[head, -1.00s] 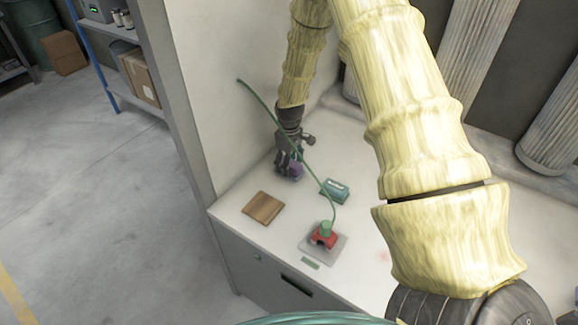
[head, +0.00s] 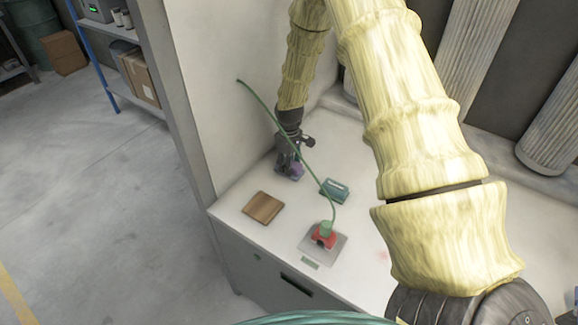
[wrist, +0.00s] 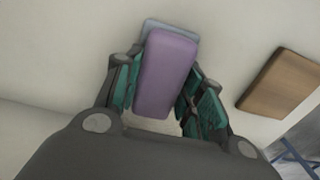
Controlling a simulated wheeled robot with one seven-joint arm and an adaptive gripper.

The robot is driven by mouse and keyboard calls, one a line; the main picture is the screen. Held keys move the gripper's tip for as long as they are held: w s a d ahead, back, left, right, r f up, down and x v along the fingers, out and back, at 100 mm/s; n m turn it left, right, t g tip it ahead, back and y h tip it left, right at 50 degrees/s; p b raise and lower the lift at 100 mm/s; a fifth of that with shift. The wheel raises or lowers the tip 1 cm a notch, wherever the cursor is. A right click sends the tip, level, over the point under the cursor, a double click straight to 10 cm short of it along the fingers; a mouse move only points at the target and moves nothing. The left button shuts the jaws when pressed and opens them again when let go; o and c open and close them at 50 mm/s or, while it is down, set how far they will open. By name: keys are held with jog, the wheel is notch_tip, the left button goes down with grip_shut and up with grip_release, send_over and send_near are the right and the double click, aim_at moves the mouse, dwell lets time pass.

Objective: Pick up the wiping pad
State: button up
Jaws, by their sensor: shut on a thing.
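The wiping pad is a purple block (wrist: 166,75) between the fingers of my gripper (wrist: 160,95) in the wrist view. My gripper is shut on it, with a dark teal finger on each side. A pale blue-grey layer shows at the pad's far edge. In the head view my gripper (head: 289,166) is low over the back left of the white worktop, and only a small part of the purple pad (head: 297,170) shows beside it. I cannot tell whether the pad touches the worktop.
A brown wooden block (head: 262,207) lies in front and to the left, and also shows in the wrist view (wrist: 280,84). A teal box (head: 335,190) stands to the right. A red device (head: 324,238) with a green cable sits on a grey plate (head: 335,245). A side wall (head: 215,110) is close on the left.

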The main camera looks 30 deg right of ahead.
jog(key=shift+r, duration=0.1)
jog(key=shift+r+b, duration=0.75)
jog(key=shift+r, duration=0.55)
jog(key=shift+s+a+r, duration=0.1)
jog(key=shift+r, duration=0.2)
jog(key=s+a+b, duration=0.1)
jog(key=s+a, duration=0.1)
jog(key=s, duration=0.2)
jog(key=s+a+r+b, duration=0.1)
jog(key=s+a+b, duration=0.1)
jog(key=s, duration=0.3)
jog(key=s+a+b, duration=0.1)
jog(key=s+a, duration=0.2)
jog(key=s, duration=0.1)
jog(key=shift+s+a+r, duration=0.3)
jog(key=shift+s+a, duration=0.05)
